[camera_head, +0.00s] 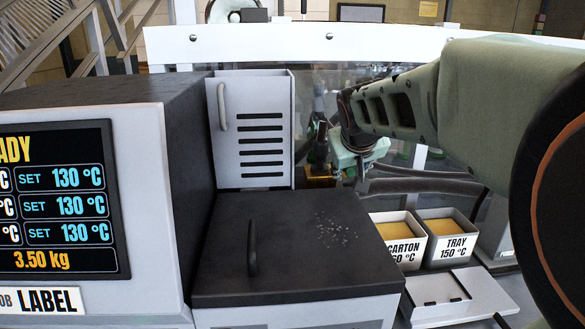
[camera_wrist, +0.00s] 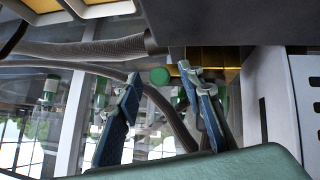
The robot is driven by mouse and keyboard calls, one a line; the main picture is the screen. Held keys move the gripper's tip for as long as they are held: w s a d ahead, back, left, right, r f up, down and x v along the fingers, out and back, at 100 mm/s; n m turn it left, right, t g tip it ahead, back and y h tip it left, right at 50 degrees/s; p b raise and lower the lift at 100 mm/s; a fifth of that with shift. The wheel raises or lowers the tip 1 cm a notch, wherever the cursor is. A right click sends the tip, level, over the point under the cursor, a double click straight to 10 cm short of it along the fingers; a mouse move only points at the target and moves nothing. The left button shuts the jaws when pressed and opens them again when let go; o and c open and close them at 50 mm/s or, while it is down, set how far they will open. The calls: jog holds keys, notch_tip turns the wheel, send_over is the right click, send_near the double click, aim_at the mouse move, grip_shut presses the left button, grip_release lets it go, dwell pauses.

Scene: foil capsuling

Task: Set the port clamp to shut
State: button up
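My gripper (camera_wrist: 162,82) is open, its two blue-grey fingers apart with nothing held between them. In the head view it hangs small and partly hidden behind my arm. A brass-coloured block (camera_head: 322,178) is just below it, beside the white vented panel; the block also shows in the wrist view (camera_wrist: 222,56), beyond the right finger. A small green round end (camera_wrist: 160,75) shows between the fingertips in the wrist view; I cannot tell whether it touches them. No port clamp can be clearly identified, and its setting cannot be read.
A dark hose (camera_wrist: 95,47) runs close past the fingertips. The white vented panel (camera_head: 252,100) stands left of my gripper, above a black lid (camera_head: 290,240) with a handle. Two bins, CARTON (camera_head: 403,250) and TRAY (camera_head: 452,249), sit lower right. The heater display (camera_head: 60,200) is left.

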jog(key=shift+s, duration=0.1)
jog(key=shift+c, duration=0.9)
grip_shut()
